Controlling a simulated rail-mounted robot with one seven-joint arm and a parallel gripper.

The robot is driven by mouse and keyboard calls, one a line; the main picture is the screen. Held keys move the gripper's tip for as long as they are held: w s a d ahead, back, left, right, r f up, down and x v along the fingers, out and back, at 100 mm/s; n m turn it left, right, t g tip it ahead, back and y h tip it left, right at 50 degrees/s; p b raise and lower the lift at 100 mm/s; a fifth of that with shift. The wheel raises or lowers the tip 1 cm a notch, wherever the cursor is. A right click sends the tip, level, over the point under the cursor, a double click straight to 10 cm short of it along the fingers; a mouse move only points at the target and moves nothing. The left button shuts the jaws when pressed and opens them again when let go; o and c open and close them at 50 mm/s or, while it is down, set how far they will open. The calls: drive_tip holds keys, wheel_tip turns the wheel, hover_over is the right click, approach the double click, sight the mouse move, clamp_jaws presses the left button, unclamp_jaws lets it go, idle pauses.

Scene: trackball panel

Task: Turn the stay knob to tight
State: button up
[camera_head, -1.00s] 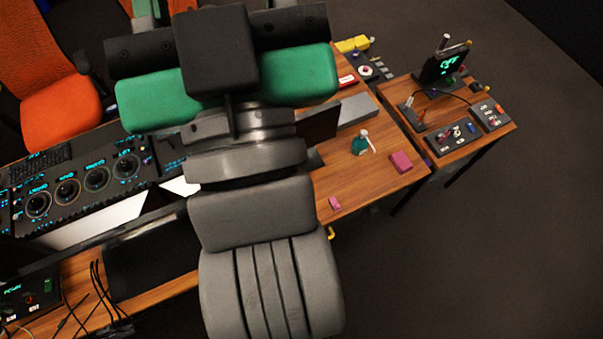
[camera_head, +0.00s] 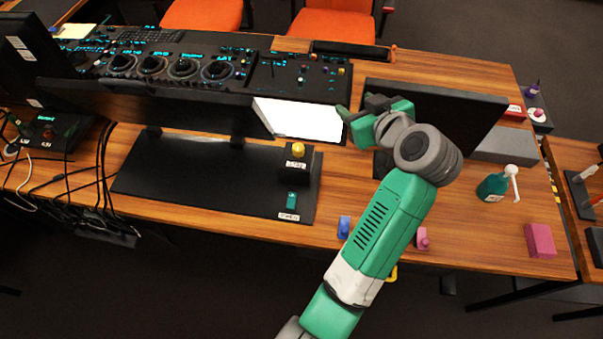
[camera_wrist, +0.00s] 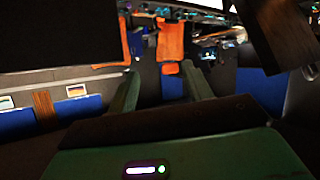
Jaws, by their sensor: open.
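My gripper (camera_head: 362,108) is open, with its green fingers apart above the desk, between the white lit screen and a dark monitor. In the wrist view its two fingers (camera_wrist: 160,88) show with nothing held between them. A round yellow knob (camera_head: 298,150) sits on a black box (camera_head: 299,170) on the near side of the desk, left of and below my gripper and apart from it. A small label is on the box front, too small to read. I cannot tell whether this is the stay knob, or its setting.
A large control panel (camera_head: 160,65) with several dials stands at the back left. A dark monitor (camera_head: 450,115) stands right of my gripper. Black cables (camera_head: 100,170) lie left.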

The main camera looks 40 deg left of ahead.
sight(299, 147)
drive_tip(key=s+a+f+n+g+y+b, duration=0.1)
drive_tip(key=a+f+g+b, duration=0.15)
drive_tip(key=f, duration=0.35)
drive_tip(key=s+a+f+n+g+b, duration=0.1)
drive_tip(key=s+f+b, duration=0.15)
drive_tip(key=f, duration=0.35)
drive_tip(key=s+a+f+n+g+y+b, duration=0.1)
drive_tip(key=a+f+n+g+b, duration=0.15)
drive_tip(key=f, duration=0.35)
drive_tip(key=shift+m, duration=0.35)
drive_tip(key=b+x, duration=0.2)
drive_tip(key=x, duration=0.5)
drive_tip(key=shift+w+b, duration=0.2)
drive_tip(key=shift+b, duration=0.2)
drive_tip(key=shift+c, duration=0.4)
drive_tip(key=c, duration=0.9)
